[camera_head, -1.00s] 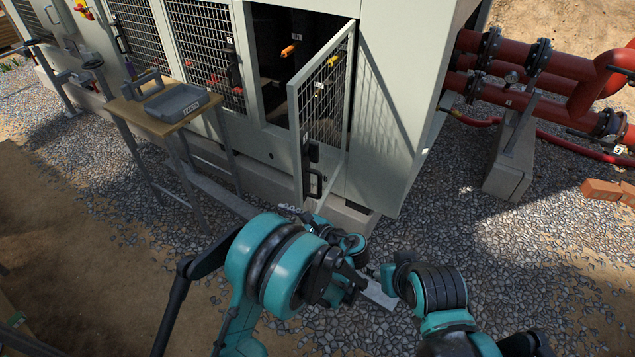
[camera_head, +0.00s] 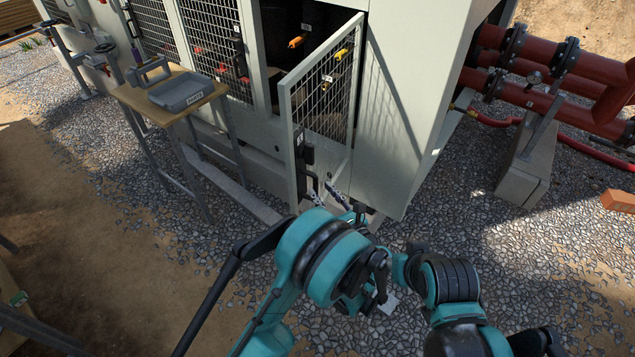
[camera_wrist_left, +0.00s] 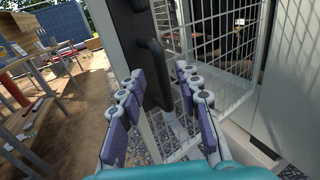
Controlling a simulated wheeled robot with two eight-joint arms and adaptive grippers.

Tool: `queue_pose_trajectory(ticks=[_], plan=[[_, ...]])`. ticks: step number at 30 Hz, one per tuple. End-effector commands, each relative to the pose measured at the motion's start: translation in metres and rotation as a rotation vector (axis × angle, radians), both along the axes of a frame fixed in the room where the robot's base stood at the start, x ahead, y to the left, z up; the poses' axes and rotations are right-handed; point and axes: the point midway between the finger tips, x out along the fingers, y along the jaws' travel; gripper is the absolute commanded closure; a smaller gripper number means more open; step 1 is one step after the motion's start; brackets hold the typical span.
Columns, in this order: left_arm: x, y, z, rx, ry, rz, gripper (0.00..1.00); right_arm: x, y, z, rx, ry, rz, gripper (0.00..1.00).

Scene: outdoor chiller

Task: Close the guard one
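The guard is a grey-framed wire-mesh door (camera_head: 322,95) on the chiller cabinet. It stands swung outward, leaving the opening (camera_head: 285,45) uncovered. Its black handle (camera_head: 311,183) is on the free edge, and shows large in the left wrist view (camera_wrist_left: 153,72). My left gripper (camera_head: 328,197) is low at that edge, partly hidden by my arm. In the left wrist view its fingers (camera_wrist_left: 160,78) are spread, with the handle between or just beyond them; contact cannot be told. My right arm is at the lower right; its gripper is mostly hidden and its state unclear.
A small wooden table (camera_head: 170,103) with a grey tray (camera_head: 187,92) stands left of the door. Red pipes (camera_head: 510,93) and a concrete block (camera_head: 525,165) are to the right. Gravel (camera_head: 480,225) lies in front of the cabinet.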

Motion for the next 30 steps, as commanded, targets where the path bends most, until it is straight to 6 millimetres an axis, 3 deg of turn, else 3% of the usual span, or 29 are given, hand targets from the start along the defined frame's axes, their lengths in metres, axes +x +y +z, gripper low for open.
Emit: queue_pose_trajectory(ticks=[9,19,23,30], plan=[[0.038,0.023,-0.001,-0.001,0.0,0.001,0.66,0.0,0.0,-0.014,0.0,0.0,0.0,0.56],[0.042,0.025,0.0,-0.002,0.0,0.001,0.66,0.0,0.0,-0.014,0.0,0.0,0.0,0.56],[0.042,0.025,0.0,-0.002,0.0,0.0,0.98,0.0,0.0,-0.014,0.0,0.0,0.0,0.56],[0.043,0.025,0.0,-0.002,0.0,0.001,1.0,0.0,0.0,-0.014,0.0,0.0,0.0,0.56]])
